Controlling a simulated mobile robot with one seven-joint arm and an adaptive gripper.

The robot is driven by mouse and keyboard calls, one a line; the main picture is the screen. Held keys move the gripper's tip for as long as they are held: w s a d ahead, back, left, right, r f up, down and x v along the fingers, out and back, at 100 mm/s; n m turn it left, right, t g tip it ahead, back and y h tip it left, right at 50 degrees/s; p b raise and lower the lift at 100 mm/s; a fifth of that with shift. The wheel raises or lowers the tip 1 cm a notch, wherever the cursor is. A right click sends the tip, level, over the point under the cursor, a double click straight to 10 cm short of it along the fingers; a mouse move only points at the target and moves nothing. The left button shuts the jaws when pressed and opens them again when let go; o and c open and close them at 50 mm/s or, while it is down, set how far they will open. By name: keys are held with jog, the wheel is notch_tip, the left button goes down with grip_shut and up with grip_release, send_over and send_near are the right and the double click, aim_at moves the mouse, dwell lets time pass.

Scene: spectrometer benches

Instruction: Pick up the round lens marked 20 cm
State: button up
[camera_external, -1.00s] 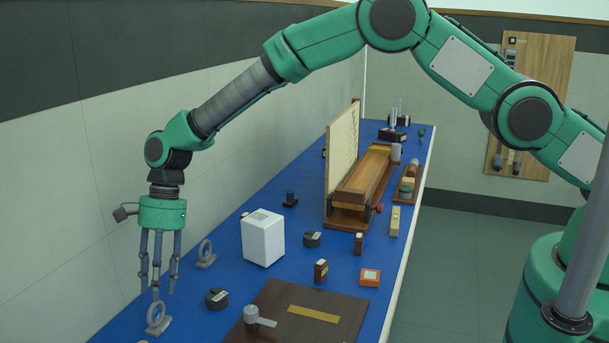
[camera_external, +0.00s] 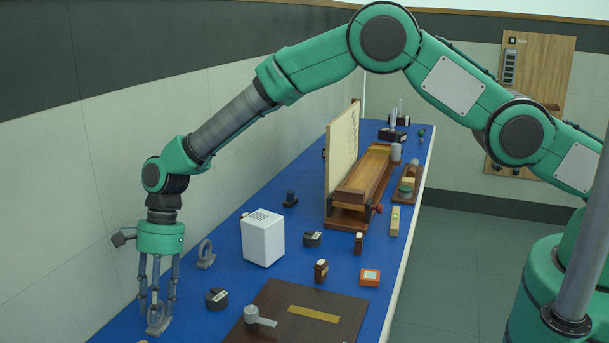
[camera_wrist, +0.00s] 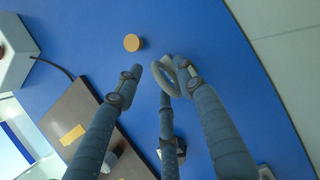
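A grey round lens (camera_external: 158,327) stands upright on a small foot near the front left of the blue bench. My gripper (camera_external: 156,305) points down over it, its three fingers spread around the ring. In the wrist view the pale lens ring (camera_wrist: 185,92) shows among the fingers of my gripper (camera_wrist: 161,75), close to the right finger. I cannot tell whether any finger touches it. The gripper is open and holds nothing. A second similar ring lens (camera_external: 206,252) stands farther back by the wall. No 20 cm mark is legible on either lens.
A dark board (camera_external: 341,300) with a grey knob (camera_external: 251,314) lies farther right. A white box (camera_external: 262,240) stands behind. The wall runs close on the left.

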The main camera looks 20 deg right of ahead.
dwell(0.4)
grip_shut()
jog(key=shift+r, duration=0.1)
jog(key=shift+r+p, duration=0.4)
jog(key=shift+r, duration=4.55)
